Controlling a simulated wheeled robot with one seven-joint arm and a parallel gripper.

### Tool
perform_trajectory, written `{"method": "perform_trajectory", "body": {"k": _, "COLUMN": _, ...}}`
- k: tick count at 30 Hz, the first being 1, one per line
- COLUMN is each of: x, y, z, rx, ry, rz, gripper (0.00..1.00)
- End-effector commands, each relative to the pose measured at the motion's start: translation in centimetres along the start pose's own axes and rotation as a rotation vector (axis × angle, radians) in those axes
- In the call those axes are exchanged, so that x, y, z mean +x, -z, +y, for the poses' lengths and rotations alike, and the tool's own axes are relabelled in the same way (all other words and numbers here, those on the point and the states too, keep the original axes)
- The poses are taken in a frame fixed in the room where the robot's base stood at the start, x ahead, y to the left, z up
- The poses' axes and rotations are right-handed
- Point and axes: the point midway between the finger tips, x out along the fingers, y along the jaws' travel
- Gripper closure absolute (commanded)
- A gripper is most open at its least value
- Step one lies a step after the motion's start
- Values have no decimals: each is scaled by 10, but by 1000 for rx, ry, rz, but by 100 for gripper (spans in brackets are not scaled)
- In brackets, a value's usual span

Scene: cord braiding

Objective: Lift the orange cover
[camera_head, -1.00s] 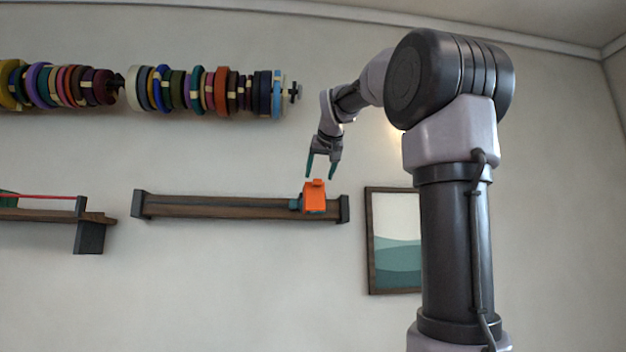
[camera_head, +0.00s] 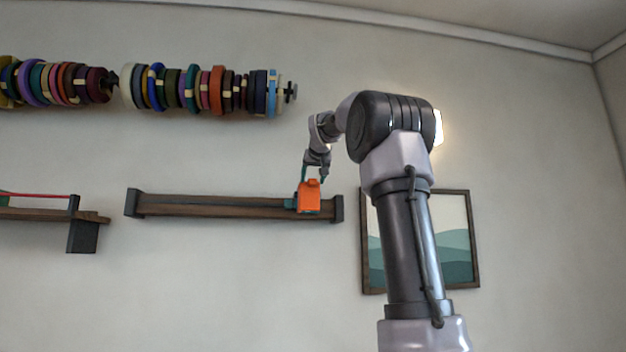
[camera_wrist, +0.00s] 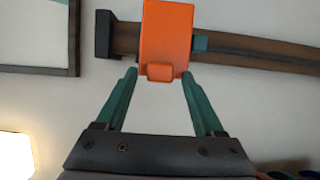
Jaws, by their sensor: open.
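The orange cover (camera_head: 309,197) sits near the right end of a brown wall rail (camera_head: 220,207). In the wrist view the orange cover (camera_wrist: 166,38) is upper middle, with a small tab (camera_wrist: 160,72) at its near edge. A teal part (camera_wrist: 200,43) shows beside it on the rail. My gripper (camera_head: 314,178) is just above the cover in the head view. In the wrist view the green fingers of my gripper (camera_wrist: 158,80) are spread, one on each side of the tab, with nothing held. I cannot tell whether they touch the cover.
A row of colored rings (camera_head: 200,90) hangs on a rod higher on the wall. A second shelf (camera_head: 50,215) with a red bar is at the left. A framed picture (camera_head: 450,240) hangs right of the rail, partly behind my arm. The wall below the rail is clear.

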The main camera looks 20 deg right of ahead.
Motion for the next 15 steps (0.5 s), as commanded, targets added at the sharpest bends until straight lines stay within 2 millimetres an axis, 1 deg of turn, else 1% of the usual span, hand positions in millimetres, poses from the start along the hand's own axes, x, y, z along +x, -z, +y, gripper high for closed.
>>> {"method": "perform_trajectory", "body": {"k": 3, "x": 4, "y": 0, "z": 0, "rx": 0, "ry": 0, "rz": 0, "gripper": 30}}
{"method": "perform_trajectory", "body": {"k": 9, "x": 4, "y": 0, "z": 0, "rx": 0, "ry": 0, "rz": 0, "gripper": 30}}
{"method": "perform_trajectory", "body": {"k": 10, "x": 4, "y": 0, "z": 0, "rx": 0, "ry": 0, "rz": 0, "gripper": 38}}
{"method": "perform_trajectory", "body": {"k": 11, "x": 4, "y": 0, "z": 0, "rx": 0, "ry": 0, "rz": 0, "gripper": 49}}
{"method": "perform_trajectory", "body": {"k": 12, "x": 3, "y": 0, "z": 0, "rx": 0, "ry": 0, "rz": 0, "gripper": 64}}
{"method": "perform_trajectory", "body": {"k": 15, "x": 3, "y": 0, "z": 0, "rx": 0, "ry": 0, "rz": 0, "gripper": 100}}
